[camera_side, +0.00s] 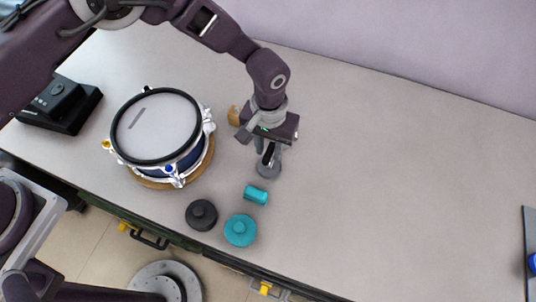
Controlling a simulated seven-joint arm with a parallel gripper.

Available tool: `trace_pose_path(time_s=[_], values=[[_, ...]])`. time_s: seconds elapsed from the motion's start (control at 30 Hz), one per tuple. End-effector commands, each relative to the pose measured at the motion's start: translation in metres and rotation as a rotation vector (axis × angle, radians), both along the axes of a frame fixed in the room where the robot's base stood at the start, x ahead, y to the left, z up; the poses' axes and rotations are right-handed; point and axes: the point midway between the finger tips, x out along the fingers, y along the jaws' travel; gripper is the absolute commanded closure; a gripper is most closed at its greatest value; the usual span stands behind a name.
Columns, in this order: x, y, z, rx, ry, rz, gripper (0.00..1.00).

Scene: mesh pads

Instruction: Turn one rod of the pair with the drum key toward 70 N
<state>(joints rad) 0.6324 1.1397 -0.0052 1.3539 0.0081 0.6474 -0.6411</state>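The drum (157,128) has a pale mesh head, a black hoop and a blue shell with white lugs and rods around its rim. It sits on a round wooden base (148,184) at the left of the table. My gripper (267,158) points down to the right of the drum, apart from it. A grey round piece (269,172) is right below the fingers; I cannot tell whether they touch or grip it. The fingers are too small to judge their opening. I cannot pick out the drum key for certain, nor the pair of rods.
A dark knobbed disc (202,214), a teal knobbed disc (240,230) and a teal cylinder (256,194) lie near the front edge. A wooden block (234,116) stands behind my gripper. A black device (62,103) is at far left.

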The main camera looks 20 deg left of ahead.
Motion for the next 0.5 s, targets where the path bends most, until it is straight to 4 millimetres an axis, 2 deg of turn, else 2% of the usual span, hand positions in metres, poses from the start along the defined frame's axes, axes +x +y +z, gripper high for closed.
trace_pose_path(time_s=[0.03,0.17,0.37,0.5], values=[[0.0,0.0,0.0,0.0,0.0,0.0,0.76],[0.0,0.0,0.0,0.0,0.0,0.0,1.0],[0.0,0.0,0.0,0.0,0.0,0.0,1.0],[0.0,0.0,0.013,-0.001,-0.001,0.0,1.0]])
